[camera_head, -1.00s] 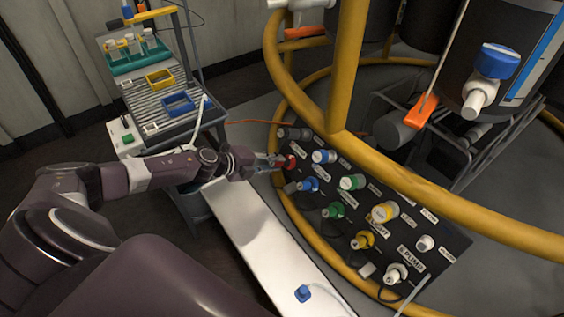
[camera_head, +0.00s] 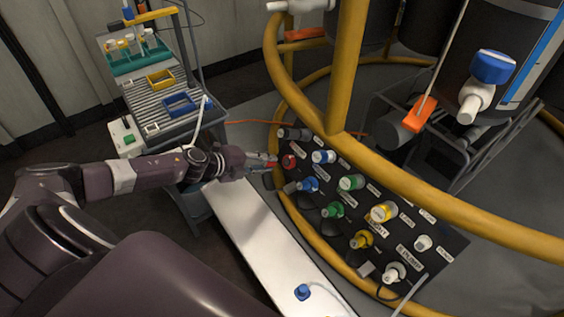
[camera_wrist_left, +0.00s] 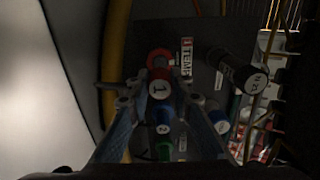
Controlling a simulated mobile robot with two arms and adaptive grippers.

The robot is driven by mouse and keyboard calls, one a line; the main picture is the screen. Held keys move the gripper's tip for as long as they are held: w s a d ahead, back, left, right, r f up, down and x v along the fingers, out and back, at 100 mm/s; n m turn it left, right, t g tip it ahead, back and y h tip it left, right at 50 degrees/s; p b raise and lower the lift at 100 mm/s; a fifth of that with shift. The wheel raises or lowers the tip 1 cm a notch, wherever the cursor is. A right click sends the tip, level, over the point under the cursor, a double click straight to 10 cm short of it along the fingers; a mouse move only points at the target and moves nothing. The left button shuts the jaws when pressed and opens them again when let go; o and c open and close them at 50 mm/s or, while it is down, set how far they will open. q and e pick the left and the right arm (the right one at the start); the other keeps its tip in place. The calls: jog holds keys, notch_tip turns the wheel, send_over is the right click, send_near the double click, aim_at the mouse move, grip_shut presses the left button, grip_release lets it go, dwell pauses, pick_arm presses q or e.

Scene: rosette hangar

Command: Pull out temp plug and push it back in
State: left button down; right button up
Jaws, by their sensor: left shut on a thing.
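My left gripper (camera_head: 264,161) is shut on the red temp plug (camera_head: 272,164), just left of the panel's red socket (camera_head: 289,161). In the left wrist view the fingertips (camera_wrist_left: 158,94) close around the plug, whose end is marked 1 (camera_wrist_left: 159,88). The red ring of the temp socket (camera_wrist_left: 160,58) shows behind it, beside the TEMP label (camera_wrist_left: 186,57). In the head view a small gap shows between plug and socket. My right gripper is not in view.
The black panel (camera_head: 321,238) carries several other plugs, such as a blue one (camera_head: 308,185) and a green one (camera_head: 333,210). Yellow rails (camera_head: 345,80) run around it. A white bench (camera_head: 250,225) lies in front; a blue plug (camera_head: 302,292) rests on it.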

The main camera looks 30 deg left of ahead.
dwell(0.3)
pick_arm(q)
jog(key=shift+x, duration=2.4)
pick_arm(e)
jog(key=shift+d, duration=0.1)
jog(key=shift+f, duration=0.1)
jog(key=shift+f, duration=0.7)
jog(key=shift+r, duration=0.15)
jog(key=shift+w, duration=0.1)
